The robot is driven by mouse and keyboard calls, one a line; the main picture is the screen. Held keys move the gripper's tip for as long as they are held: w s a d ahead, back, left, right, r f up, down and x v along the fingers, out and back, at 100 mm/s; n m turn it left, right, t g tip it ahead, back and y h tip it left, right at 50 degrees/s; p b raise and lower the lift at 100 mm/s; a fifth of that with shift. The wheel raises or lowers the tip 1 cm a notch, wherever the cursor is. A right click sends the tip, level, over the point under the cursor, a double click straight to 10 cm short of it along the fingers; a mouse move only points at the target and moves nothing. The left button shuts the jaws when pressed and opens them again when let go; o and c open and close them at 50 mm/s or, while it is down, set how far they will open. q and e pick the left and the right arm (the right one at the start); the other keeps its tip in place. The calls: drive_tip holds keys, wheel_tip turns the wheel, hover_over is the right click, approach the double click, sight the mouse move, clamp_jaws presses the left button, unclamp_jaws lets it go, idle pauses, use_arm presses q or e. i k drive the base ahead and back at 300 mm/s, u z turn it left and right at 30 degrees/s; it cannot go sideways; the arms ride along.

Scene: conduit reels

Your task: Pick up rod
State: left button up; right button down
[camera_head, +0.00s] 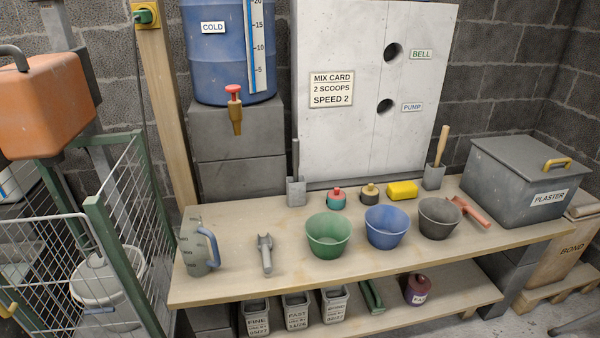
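No thing in view is marked as a rod. A thin dark upright rod-like piece (295,158) stands in a small grey holder (296,192) at the back of the bench, left of the white panel. A light wooden stick (441,146) leans in another grey holder (433,177) at the back right. A grey forked tool (266,255) lies on the bench between the clear jug and the green bucket. I cannot tell which of these is the rod. Neither of my grippers shows.
The wooden bench (215,288) bears a jug (195,250), green (328,236), blue (386,228) and dark (439,219) buckets, a red scoop (470,211) and a plaster bin (515,190). Labelled tins (296,311) stand on the lower shelf. A wire cage (125,225) stands left. The bench's front strip is clear.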

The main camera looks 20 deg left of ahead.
sight(295, 144)
drive_tip(key=z, duration=1.1)
drive_tip(key=i, duration=1.5)
